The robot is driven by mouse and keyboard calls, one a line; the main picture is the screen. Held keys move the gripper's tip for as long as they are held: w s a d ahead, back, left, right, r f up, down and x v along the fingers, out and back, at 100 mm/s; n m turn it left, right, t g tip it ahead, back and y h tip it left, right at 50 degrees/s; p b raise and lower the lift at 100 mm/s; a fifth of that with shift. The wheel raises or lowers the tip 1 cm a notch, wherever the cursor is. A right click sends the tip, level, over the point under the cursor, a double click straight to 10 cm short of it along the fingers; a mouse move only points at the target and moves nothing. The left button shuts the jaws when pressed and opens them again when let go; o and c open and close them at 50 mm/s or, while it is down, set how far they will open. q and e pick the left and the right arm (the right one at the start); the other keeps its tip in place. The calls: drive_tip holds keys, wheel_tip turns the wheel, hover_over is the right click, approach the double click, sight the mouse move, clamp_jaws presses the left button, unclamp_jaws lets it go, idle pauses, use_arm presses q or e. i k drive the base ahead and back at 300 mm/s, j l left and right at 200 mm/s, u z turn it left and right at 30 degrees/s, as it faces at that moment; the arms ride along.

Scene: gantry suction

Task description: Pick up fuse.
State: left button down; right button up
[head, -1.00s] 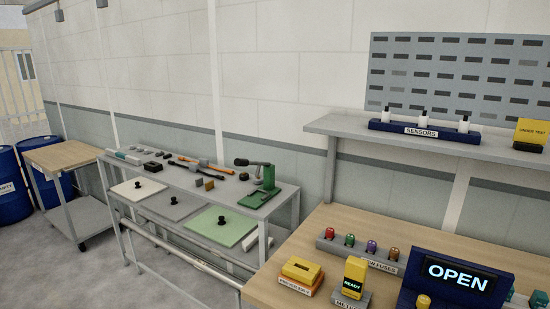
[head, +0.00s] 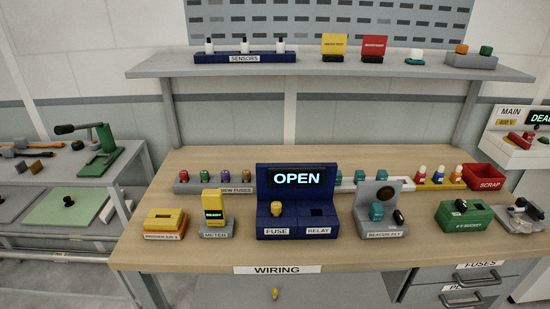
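A yellow fuse (head: 276,208) stands upright in the socket labelled FUSE on the dark blue station (head: 290,232), whose screen reads OPEN. The socket beside it, labelled RELAY, looks empty. Behind and to the left, a grey rack labelled NEW FUSES (head: 192,188) holds several fuses: a green one (head: 205,177), a red one (head: 183,176), a purple one (head: 226,176) and an orange one (head: 247,175). Neither of my grippers shows in the head view.
The wooden WIRING bench (head: 160,255) also holds a yellow meter (head: 212,205), a yellow box (head: 165,220), a grey beacon unit (head: 378,215), a green box (head: 464,214) and a red SCRAP bin (head: 484,176). A shelf (head: 320,68) runs above. Bare wood lies along the front edge.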

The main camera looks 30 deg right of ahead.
sight(276, 207)
drive_tip(key=k+l+z, duration=0.15)
drive_tip(key=z, duration=0.75)
